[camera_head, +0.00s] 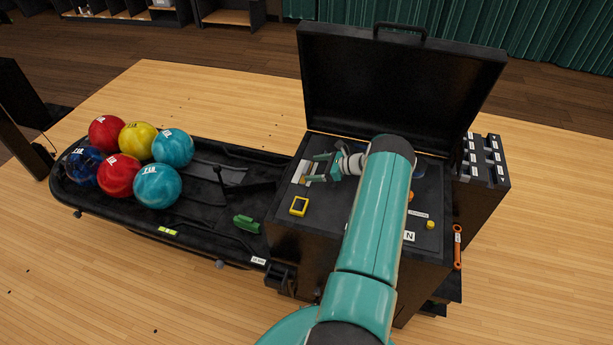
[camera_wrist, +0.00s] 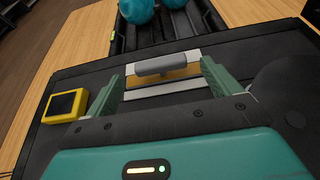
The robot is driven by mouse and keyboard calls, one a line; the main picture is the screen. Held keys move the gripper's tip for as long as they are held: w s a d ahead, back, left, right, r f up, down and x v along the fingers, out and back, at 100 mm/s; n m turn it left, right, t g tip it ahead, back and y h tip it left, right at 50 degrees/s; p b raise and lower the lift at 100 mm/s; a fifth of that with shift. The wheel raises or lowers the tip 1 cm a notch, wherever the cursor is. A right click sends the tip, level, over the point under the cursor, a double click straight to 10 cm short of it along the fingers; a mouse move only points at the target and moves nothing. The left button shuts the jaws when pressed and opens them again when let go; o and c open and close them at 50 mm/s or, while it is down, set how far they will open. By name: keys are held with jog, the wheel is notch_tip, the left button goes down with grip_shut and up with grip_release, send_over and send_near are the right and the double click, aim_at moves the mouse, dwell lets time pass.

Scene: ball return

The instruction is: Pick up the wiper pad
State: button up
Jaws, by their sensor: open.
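The wiper pad shows in the wrist view as a grey handle (camera_wrist: 161,65) on a flat white and tan base, lying on the dark top of the machine. In the head view only a pale part of the pad (camera_head: 303,172) shows beside my gripper; the rest is hidden. My gripper (camera_head: 313,169) is open over the machine top. In the wrist view its two green fingers (camera_wrist: 163,80) stand on either side of the pad, with the handle between and slightly beyond them. I cannot tell whether the fingers touch the pad.
A yellow-framed block (camera_head: 299,206) sits near the machine's front left edge. The raised black lid (camera_head: 400,90) stands behind my gripper. The ball tray (camera_head: 200,222) to the left holds several balls and a green part (camera_head: 247,223). An orange tool (camera_head: 457,247) hangs at the right.

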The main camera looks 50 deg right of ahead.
aim_at(309, 168)
jog(key=x, duration=0.4)
jog(key=shift+c, duration=0.2)
jog(key=c, duration=1.1)
